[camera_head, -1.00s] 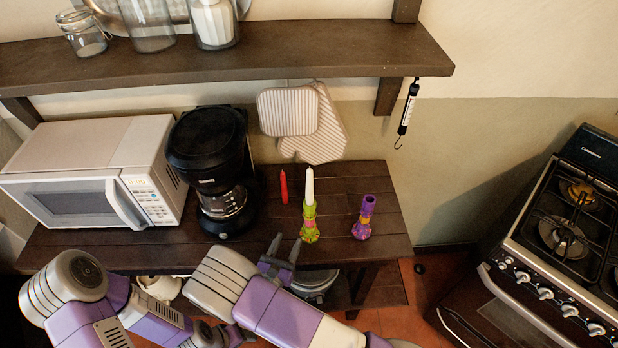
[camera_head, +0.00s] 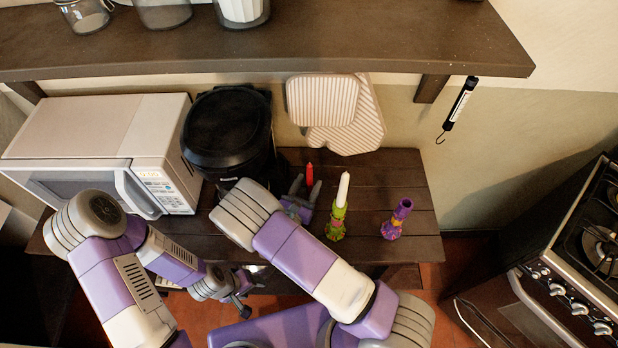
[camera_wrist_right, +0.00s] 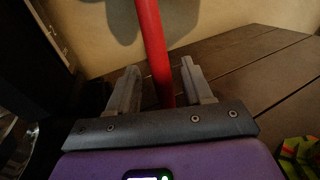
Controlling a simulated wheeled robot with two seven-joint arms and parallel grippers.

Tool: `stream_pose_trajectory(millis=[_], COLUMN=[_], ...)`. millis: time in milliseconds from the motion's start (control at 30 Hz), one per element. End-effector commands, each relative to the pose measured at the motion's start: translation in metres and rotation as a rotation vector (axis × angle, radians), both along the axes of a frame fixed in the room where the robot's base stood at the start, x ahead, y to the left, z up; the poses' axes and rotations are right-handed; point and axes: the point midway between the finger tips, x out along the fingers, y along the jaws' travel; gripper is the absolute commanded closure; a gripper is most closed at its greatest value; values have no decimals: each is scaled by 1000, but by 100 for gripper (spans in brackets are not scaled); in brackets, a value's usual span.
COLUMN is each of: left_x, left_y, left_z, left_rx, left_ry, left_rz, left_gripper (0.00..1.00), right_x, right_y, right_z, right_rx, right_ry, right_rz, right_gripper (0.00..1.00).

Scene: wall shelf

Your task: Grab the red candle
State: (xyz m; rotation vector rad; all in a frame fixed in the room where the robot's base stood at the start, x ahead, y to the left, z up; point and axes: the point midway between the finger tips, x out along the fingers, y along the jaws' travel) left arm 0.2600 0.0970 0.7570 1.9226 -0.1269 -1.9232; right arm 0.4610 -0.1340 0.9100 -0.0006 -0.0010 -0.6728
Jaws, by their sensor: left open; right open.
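The red candle (camera_head: 309,172) stands upright on the dark wooden table, and its lower part is hidden by my right gripper in the head view. My right gripper (camera_head: 305,190) is open right at it. In the right wrist view, the red candle (camera_wrist_right: 154,50) rises between the two spread fingers of the right gripper (camera_wrist_right: 160,82), with gaps seen on both sides. My left gripper (camera_head: 241,301) is open and empty, low in front of the table edge.
A white candle in a green holder (camera_head: 338,213) stands just right of the right gripper. A purple holder (camera_head: 397,217) stands farther right. The black coffee maker (camera_head: 228,130) and microwave (camera_head: 105,150) are left. A wooden shelf (camera_head: 300,45) overhangs behind.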

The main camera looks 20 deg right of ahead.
Motion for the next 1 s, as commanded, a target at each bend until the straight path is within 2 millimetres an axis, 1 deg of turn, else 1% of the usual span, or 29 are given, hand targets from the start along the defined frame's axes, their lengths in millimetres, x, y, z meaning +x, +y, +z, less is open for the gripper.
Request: stream_pose_trajectory(millis=[33, 67, 200, 467, 500, 567, 800, 833, 1000], left_x=[0, 0, 0, 0, 0, 0, 0, 0, 0], left_y=[0, 0, 0, 0, 0, 0, 0, 0, 0], left_z=[0, 0, 0, 0, 0, 0, 0, 0, 0], left_rx=[0, 0, 0, 0, 0, 0, 0, 0, 0], left_ry=[0, 0, -1, -1, -1, -1, -1, -1, -1], left_rz=[0, 0, 0, 0, 0, 0, 0, 0, 0], left_gripper=[40, 40, 40, 40, 40, 40, 40, 40, 40], right_x=[5, 8, 21, 23, 23, 23, 23, 23, 23], right_y=[-8, -12, -20, -22, -22, -22, -22, -22, -22], right_z=[0, 0, 0, 0, 0, 0, 0, 0, 0], right_rx=[0, 1, 1, 1, 1, 1, 1, 1, 1], right_ry=[0, 1, -1, 1, 1, 1, 1, 1, 1], right_rz=[-3, -4, -1, 1, 1, 1, 1, 1, 1], right_gripper=[50, 50, 50, 50, 53, 62, 99, 100, 100])
